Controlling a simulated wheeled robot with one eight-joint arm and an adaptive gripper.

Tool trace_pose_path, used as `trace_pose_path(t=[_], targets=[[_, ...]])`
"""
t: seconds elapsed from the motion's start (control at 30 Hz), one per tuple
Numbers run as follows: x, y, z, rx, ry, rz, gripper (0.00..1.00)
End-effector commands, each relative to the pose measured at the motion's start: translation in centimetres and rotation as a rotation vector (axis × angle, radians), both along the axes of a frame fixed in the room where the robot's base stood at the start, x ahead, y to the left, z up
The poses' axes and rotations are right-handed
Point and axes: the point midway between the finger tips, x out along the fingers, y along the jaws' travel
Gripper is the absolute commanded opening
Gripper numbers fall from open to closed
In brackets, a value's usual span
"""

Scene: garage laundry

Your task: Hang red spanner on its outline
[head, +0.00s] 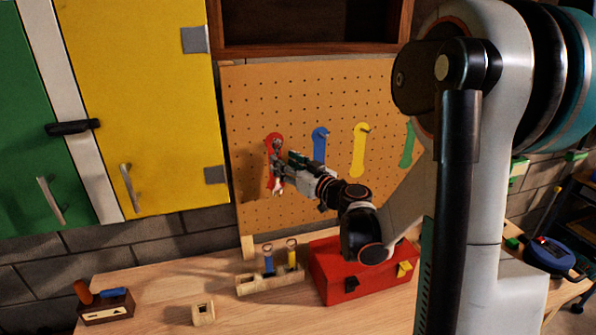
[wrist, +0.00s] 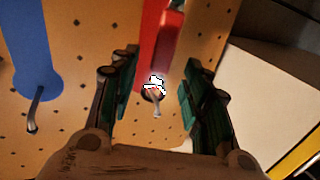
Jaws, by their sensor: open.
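The red spanner (wrist: 171,38) shows in the wrist view as a red handle in front of the red outline (wrist: 150,30). A bright metal end lies by the outline's peg (wrist: 157,105); the ring appears to be around the peg, though glare blurs the contact. In the head view the red outline (head: 273,138) is leftmost on the pegboard, and my gripper covers much of it. My gripper (wrist: 157,90) is open, its green-padded fingers on either side of the spanner's metal end, with visible gaps. It shows in front of the outline in the head view (head: 276,160).
The pegboard (head: 250,100) also has blue (head: 320,145), yellow (head: 359,155) and green (head: 407,148) outlines with pegs. On the bench (head: 240,315), a wooden rack (head: 255,285) holds blue- and yellow-handled spanners. A red toolbox (head: 335,285) stands below my arm.

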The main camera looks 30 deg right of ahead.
Motion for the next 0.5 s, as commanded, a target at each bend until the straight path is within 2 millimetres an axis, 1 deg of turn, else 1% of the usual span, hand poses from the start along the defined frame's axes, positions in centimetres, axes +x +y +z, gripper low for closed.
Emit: trace_pose_path(t=[0.03, 0.1, 0.2, 0.3, 0.5], targets=[[0.7, 0.2, 0.0, 0.000, 0.000, 0.002, 0.43], [1.4, 0.3, 0.0, 0.000, 0.000, 0.003, 0.43], [2.1, 0.4, 0.0, 0.000, 0.000, 0.001, 0.43], [2.5, 0.5, 0.0, 0.000, 0.000, 0.000, 0.43], [2.6, 0.5, 0.0, 0.000, 0.000, 0.000, 0.43]])
